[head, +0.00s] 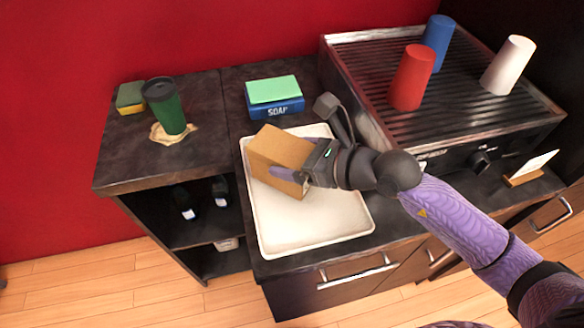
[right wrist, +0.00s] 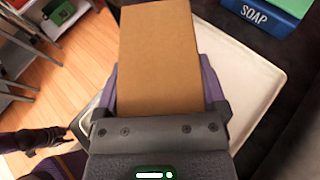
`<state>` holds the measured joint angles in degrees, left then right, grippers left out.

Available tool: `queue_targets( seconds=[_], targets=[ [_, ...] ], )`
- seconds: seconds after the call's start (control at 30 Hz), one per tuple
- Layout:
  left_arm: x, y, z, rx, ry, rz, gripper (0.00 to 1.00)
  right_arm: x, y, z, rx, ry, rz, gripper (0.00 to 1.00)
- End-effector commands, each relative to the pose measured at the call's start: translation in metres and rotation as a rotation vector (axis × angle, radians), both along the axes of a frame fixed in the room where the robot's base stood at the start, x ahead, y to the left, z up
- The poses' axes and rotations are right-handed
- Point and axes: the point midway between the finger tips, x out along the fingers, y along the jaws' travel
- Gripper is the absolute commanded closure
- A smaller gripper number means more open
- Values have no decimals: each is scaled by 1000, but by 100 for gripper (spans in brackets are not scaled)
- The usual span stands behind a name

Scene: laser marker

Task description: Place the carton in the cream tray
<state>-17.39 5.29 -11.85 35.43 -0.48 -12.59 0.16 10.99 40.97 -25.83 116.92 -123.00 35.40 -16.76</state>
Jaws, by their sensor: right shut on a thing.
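The carton (head: 277,150) is a plain brown cardboard box. My right gripper (head: 293,165) is shut on it, with a finger along each side. The carton also fills the middle of the right wrist view (right wrist: 160,60). The cream tray (head: 310,232) lies on the dark counter, and the carton is over its back left part. I cannot tell whether the carton touches the tray floor. The tray's rim shows behind the carton in the right wrist view (right wrist: 262,75). My left gripper is not in the head view.
A blue soap box (head: 275,106) with a green sponge stands behind the tray. A green cup (head: 166,107) and another sponge (head: 130,97) are at the left. A ribbed machine (head: 450,105) with red, blue and white cups stands at the right. The tray's front half is empty.

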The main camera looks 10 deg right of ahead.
Motion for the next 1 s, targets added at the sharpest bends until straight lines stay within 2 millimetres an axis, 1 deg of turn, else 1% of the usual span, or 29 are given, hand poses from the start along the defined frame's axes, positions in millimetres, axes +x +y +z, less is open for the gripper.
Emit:
queue_targets(
  seconds=[0.03, 0.1, 0.3, 0.43, 0.47, 0.5, 0.8, 0.9, 1.0],
  targets=[
    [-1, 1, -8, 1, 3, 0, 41, 0, 0, -14, 0, 5, 1, 83],
    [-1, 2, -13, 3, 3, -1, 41, 0, 0, -27, -1, 4, 0, 83],
    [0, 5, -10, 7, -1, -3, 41, 0, 0, -24, 1, -1, 0, 83],
    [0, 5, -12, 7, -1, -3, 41, 0, 0, -28, 1, 1, 1, 83],
    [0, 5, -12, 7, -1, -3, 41, 0, 0, -28, 0, 2, 1, 5],
    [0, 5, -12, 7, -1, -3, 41, 0, 0, -27, 0, 2, 1, 0],
    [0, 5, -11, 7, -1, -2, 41, 0, 0, -27, 0, 1, 1, 0],
    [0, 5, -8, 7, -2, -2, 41, -1, -1, -22, -1, 0, 0, 0],
    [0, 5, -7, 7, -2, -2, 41, -10, -11, -19, -4, 3, -1, 0]
  ],
)
